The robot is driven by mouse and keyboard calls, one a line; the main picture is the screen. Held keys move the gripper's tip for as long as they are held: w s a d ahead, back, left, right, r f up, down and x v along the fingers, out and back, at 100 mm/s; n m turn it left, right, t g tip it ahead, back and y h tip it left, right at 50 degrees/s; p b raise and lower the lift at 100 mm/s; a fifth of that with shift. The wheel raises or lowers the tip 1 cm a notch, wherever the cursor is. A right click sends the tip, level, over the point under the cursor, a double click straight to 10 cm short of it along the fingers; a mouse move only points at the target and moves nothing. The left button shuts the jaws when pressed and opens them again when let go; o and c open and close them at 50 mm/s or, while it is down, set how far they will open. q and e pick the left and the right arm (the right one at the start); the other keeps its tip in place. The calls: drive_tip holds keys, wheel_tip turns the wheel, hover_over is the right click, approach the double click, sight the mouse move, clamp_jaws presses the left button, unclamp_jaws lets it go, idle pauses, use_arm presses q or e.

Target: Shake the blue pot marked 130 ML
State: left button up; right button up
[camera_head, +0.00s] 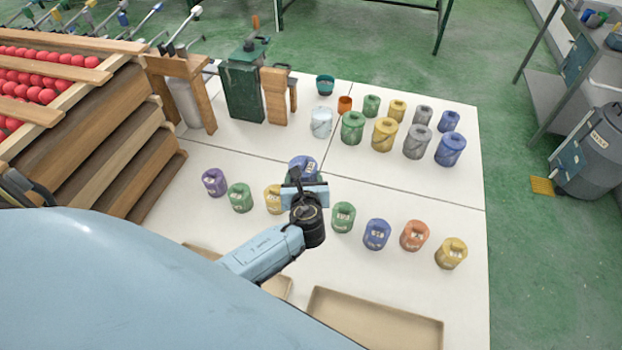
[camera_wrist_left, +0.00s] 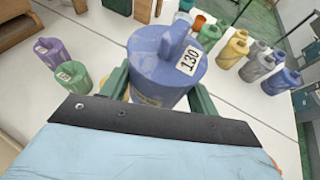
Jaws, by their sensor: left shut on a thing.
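The blue pot marked 130 (camera_wrist_left: 160,62) fills the middle of the left wrist view, with its lid and handle on top and a white label reading 130. It also shows in the head view (camera_head: 302,163), just beyond my left gripper (camera_head: 304,180), which partly hides it. In the left wrist view, the green fingers of my left gripper (camera_wrist_left: 160,92) sit on both sides of the pot and are shut on it. Its underside is hidden, so I cannot tell whether it touches the table. My right gripper is not in view.
Smaller labelled pots stand in a row on the white table (camera_head: 380,190), with a purple pot (camera_head: 214,182) at left and a yellow pot (camera_head: 451,253) at right. Larger pots stand behind. An empty tan tray (camera_head: 375,318) lies at the front.

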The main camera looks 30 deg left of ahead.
use_arm(q)
drive_tip(key=a, duration=0.3)
drive_tip(key=d, duration=0.7)
drive_tip(key=shift+a, duration=3.55)
drive_tip(key=d, duration=0.7)
drive_tip(key=shift+a, duration=3.5)
drive_tip(key=shift+d, duration=1.75)
